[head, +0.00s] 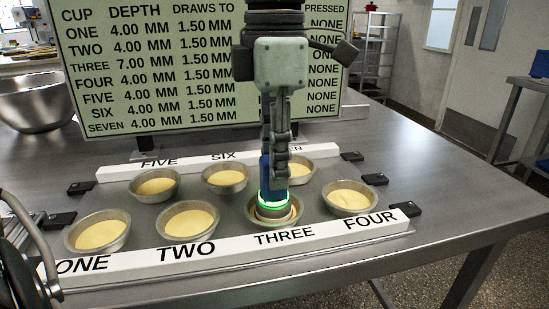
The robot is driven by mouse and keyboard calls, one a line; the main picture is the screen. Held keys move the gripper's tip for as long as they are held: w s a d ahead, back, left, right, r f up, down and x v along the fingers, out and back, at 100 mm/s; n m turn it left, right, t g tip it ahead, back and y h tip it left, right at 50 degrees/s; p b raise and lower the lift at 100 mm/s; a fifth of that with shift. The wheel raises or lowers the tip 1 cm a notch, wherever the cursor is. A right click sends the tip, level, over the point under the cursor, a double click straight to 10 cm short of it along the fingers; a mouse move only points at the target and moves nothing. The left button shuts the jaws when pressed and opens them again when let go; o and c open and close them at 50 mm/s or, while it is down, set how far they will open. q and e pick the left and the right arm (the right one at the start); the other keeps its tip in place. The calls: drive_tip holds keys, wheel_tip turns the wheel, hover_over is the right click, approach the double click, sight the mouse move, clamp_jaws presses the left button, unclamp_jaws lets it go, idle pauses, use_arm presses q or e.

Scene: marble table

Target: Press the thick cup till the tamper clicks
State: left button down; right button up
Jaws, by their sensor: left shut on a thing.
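My left gripper (276,170) hangs down over the table and is shut on the tamper (266,185), which has a blue body and a glowing green ring. The tamper stands upright in cup three (253,219), behind the label THREE, with its dark base down on the pale filling. The board (150,70) lists cup three at 7.00 MM depth and the other readable cups at 4.00 MM. The gripper hides part of the board's right columns. My right gripper is not in view.
Cups one (98,231), two (188,221) and four (349,197) share the front row. Cups five (154,185), six (225,178) and seven (299,170) stand behind. A steel bowl (38,102) is at the left. The table (430,165) is clear at the right.

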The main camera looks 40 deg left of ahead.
use_arm(q)
wheel_tip(320, 180, up, 4)
drive_tip(key=p, duration=0.2)
drive_tip(key=shift+f+p, duration=0.2)
drive_tip(key=shift+p, duration=0.1)
